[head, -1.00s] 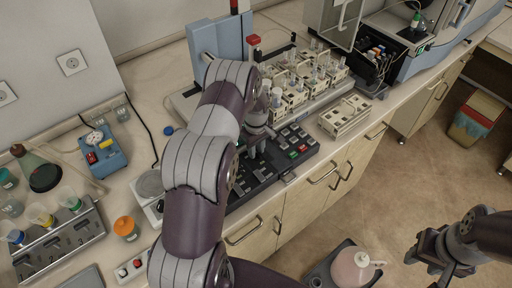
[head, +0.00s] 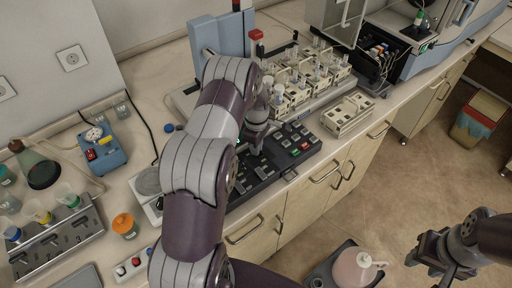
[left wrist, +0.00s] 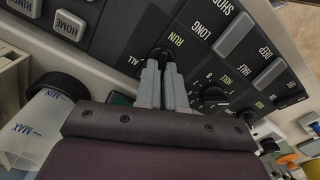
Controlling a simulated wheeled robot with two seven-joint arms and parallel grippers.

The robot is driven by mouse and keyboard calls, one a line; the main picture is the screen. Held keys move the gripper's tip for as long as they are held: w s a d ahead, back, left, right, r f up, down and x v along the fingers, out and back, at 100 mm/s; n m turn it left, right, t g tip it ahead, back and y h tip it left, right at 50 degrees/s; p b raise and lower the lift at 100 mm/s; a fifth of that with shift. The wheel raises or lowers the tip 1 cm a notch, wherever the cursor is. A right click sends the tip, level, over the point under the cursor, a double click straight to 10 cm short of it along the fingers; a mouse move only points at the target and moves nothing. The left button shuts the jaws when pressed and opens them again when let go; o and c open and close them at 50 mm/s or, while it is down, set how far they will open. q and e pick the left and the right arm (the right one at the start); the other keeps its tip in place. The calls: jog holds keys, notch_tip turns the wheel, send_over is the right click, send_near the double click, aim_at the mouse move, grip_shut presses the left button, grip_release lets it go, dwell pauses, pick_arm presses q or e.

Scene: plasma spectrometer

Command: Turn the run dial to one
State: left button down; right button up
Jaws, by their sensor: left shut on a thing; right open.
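The black control panel (head: 262,178) lies on the bench, partly hidden by my left arm in the head view. In the left wrist view its RUN dial (left wrist: 161,52) sits by the yellow RUN label, mostly covered by my fingers. My left gripper (left wrist: 162,68) points at the panel with its fingers closed around that dial; it also shows in the head view (head: 255,150). The dial's pointer is hidden, so its setting cannot be read. A second dial (left wrist: 213,97) marked HOLE is beside it. My right gripper (head: 437,262) is open and empty above the floor.
Racks with tubes (head: 300,85) stand behind the panel. An empty cream rack (head: 347,114) is to its right. A blue device (head: 103,150), a bottle with an orange cap (head: 125,226) and a tube rack (head: 60,240) are at left. A pink bottle (head: 352,270) stands at the bottom.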

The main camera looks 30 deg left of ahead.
pick_arm(q)
jog(key=n+b, duration=0.1)
jog(key=n, duration=0.3)
jog(key=shift+d+r+n, duration=0.1)
jog(key=shift+d+n, duration=0.05)
jog(key=shift+n, duration=0.45)
jog(key=shift+r, duration=0.1)
jog(key=c, duration=1.3)
grip_release()
jog(key=shift+o, duration=0.3)
jog(key=shift+d, duration=0.2)
notch_tip(320, 180, up, 13)
jog(key=b, duration=0.1)
